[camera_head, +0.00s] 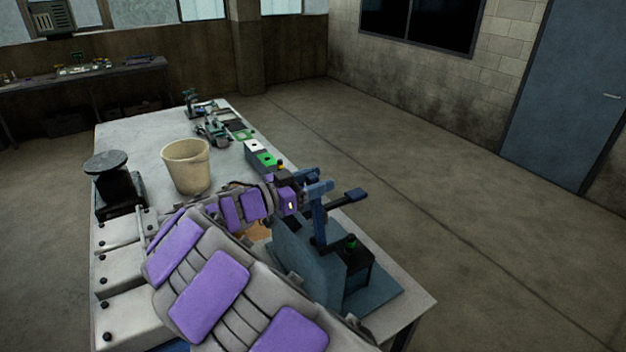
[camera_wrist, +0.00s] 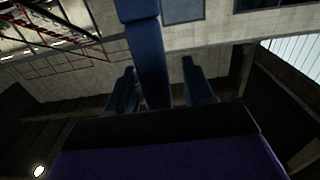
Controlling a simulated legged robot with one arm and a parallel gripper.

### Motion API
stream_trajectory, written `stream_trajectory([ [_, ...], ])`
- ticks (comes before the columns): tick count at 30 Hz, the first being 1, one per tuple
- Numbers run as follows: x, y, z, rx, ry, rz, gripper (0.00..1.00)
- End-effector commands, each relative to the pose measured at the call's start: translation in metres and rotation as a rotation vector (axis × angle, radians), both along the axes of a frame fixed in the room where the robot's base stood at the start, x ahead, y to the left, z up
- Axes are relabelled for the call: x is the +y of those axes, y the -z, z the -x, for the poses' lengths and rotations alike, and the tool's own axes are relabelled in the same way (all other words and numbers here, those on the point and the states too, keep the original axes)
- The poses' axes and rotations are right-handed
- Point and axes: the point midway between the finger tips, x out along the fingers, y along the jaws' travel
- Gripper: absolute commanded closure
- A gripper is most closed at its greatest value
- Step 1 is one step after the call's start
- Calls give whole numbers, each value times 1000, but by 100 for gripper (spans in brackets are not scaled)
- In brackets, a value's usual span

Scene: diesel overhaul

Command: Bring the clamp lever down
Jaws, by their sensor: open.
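The clamp fixture, a blue-grey plate and block (camera_head: 310,262), stands at the near right of the bench. My gripper (camera_head: 318,186) is at the top of the upright bar, fingers pointing right. In the wrist view my gripper (camera_wrist: 160,88) is open, with a blue bar (camera_wrist: 148,45) in line between its two fingers. Whether the fingers touch it is not clear.
A cream bucket (camera_head: 186,168) stands mid-bench, left of my arm. A black round-topped stand (camera_head: 108,170) is at the bench's left edge. Green and white blocks (camera_head: 262,157) and small tools (camera_head: 212,128) lie further back. The floor to the right is clear.

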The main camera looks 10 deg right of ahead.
Motion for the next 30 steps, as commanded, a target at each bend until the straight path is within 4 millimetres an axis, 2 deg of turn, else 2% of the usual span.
stream_trajectory([
  [3, -6, 0, -2, 0, 0, 0, 48],
  [12, 10, 1, -3, 1, -2, 12, 48],
  [27, -4, 1, -5, 1, -2, 3, 96],
  [30, 0, 1, -4, 2, -1, 5, 100],
])
